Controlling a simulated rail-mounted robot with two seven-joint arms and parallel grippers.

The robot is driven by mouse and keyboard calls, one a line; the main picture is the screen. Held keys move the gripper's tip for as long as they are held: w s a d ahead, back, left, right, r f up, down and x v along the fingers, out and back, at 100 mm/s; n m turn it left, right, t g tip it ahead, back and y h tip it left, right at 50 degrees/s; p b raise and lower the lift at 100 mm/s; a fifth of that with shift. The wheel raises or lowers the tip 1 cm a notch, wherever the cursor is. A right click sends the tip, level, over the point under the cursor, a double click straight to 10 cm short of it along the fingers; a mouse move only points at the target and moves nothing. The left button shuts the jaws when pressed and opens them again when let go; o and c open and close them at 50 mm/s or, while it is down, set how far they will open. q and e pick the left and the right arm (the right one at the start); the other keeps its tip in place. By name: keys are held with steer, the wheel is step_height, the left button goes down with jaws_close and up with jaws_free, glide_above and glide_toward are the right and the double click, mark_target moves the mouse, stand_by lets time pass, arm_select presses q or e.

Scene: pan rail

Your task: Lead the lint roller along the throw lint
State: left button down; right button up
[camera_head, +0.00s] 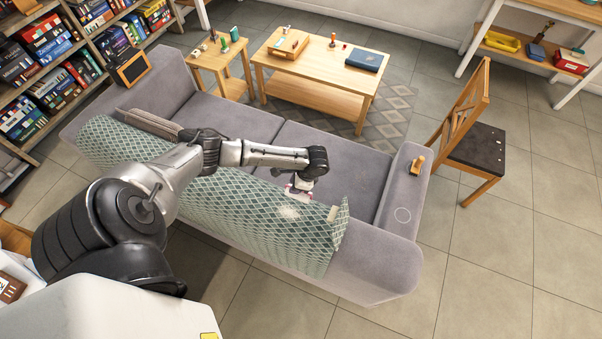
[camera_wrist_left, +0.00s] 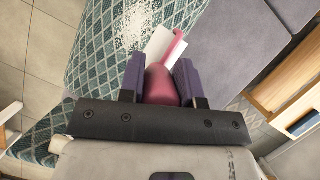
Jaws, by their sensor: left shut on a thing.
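The green diamond-patterned throw (camera_head: 230,211) lies over the sofa's back and also shows in the left wrist view (camera_wrist_left: 92,72). A patch of white lint (camera_head: 289,212) lies near the throw's right end; it shows as white specks (camera_wrist_left: 133,27) at the top of the left wrist view. My left gripper (camera_head: 299,187) is shut on the pink handle of the lint roller (camera_wrist_left: 162,86). The roller's white head (camera_wrist_left: 160,43) is beside the lint patch, over the throw's edge on the seat side. I cannot tell whether it touches the cloth. My right gripper is out of view.
A wooden chair (camera_head: 473,145) stands to the right. A coffee table (camera_head: 345,72) and a small side table (camera_head: 212,58) stand beyond the seat.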

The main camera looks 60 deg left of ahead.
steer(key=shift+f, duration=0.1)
arm_select(q)
steer(key=shift+s+r+p, duration=0.15)
steer(key=shift+p, duration=0.5)
step_height(320, 180, down, 5)
steer(key=b, duration=0.3)
steer(key=s+d+p, duration=0.4)
steer(key=s+d, duration=0.1)
steer(key=s, duration=0.2)
steer(key=shift+s+d+r+p, duration=0.2)
steer(key=shift+d+r+p, duration=0.15)
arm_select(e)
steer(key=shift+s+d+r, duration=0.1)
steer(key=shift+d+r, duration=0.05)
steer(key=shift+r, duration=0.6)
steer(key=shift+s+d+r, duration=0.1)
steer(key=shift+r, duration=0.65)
